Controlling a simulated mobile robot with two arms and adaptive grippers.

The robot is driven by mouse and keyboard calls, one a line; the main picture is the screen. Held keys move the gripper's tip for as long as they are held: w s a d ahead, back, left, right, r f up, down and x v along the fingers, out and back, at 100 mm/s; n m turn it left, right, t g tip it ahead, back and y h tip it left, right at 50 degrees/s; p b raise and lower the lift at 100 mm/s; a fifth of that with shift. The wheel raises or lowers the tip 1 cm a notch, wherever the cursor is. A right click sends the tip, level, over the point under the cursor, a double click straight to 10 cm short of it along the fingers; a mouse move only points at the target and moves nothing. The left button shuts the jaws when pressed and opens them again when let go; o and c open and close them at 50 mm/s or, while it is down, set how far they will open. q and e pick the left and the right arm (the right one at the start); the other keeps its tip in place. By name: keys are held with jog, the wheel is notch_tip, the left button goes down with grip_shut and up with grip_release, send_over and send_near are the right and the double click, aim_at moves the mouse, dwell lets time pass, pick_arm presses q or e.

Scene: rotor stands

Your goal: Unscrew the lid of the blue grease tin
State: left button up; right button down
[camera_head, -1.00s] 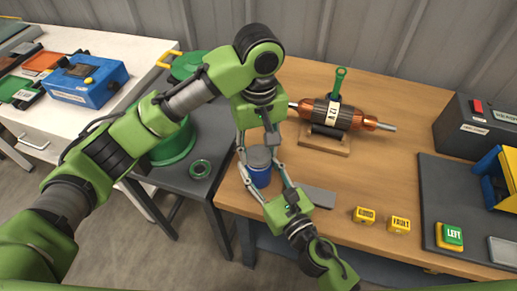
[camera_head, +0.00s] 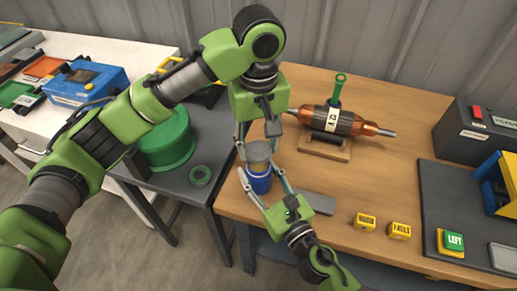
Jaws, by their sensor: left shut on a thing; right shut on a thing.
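The blue grease tin (camera_head: 259,183) stands upright near the left edge of the wooden bench. Its grey lid (camera_head: 258,148) is above the blue body, with a paler band showing between them. I cannot tell whether the lid still touches the tin. My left gripper (camera_head: 257,153) reaches down from above, its fingers shut on the lid from both sides. My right gripper (camera_head: 261,177) comes in from the front right and is shut around the blue body. The fingers hide parts of the tin's sides.
A copper rotor (camera_head: 335,119) on a wooden stand is behind to the right. A grey flat block (camera_head: 316,203) lies right of the tin; yellow cubes (camera_head: 398,231) are farther right.

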jog(key=c, duration=1)
grip_release()
jog(key=shift+c, duration=0.2)
